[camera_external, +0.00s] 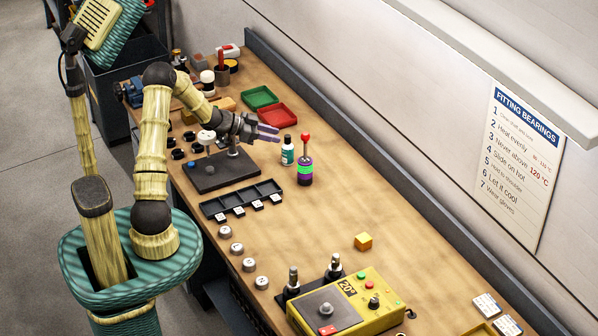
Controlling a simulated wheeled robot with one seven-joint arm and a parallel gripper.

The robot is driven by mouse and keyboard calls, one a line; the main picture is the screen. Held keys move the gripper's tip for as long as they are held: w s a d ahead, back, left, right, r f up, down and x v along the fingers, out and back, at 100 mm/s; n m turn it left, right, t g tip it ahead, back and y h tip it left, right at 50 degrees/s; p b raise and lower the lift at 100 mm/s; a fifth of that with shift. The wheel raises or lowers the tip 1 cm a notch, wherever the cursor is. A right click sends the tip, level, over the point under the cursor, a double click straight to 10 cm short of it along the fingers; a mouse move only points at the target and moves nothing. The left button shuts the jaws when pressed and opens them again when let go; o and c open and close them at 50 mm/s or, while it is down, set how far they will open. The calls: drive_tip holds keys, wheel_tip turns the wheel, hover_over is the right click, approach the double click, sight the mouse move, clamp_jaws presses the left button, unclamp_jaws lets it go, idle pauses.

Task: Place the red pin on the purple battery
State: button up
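The purple battery (305,180) stands upright on the bench and has a bright green band. The red pin (306,138), with a round red head and thin shaft, stands upright directly above the battery and appears to rest on its top. The exact contact is too small to tell.
A small bottle (288,151) stands just left of the battery. Red (277,116) and green (259,97) trays lie behind. A dark block (222,173) and a black compartment rack (241,199) are nearer. A yellow machine (365,310) stands in front. The bench right of the battery is clear.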

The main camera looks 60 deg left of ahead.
drive_tip(key=shift+w+d, duration=0.1)
idle(0.4)
drive_tip(key=d+r+n+g+y, duration=0.1)
drive_tip(key=d+n+g+y, duration=0.3)
drive_tip(key=d, duration=0.7)
drive_tip(key=s+d+g, duration=0.3)
drive_tip(key=s+d, duration=0.4)
drive_tip(key=s, duration=0.4)
drive_tip(key=s+d+g+y, duration=0.1)
drive_tip(key=s+d+g, duration=0.2)
drive_tip(key=s+d, duration=0.5)
drive_tip(key=s, duration=0.2)
drive_tip(key=shift+s+r+n, duration=0.25)
drive_tip(key=shift+s+n, duration=0.05)
drive_tip(key=shift+s, duration=0.1)
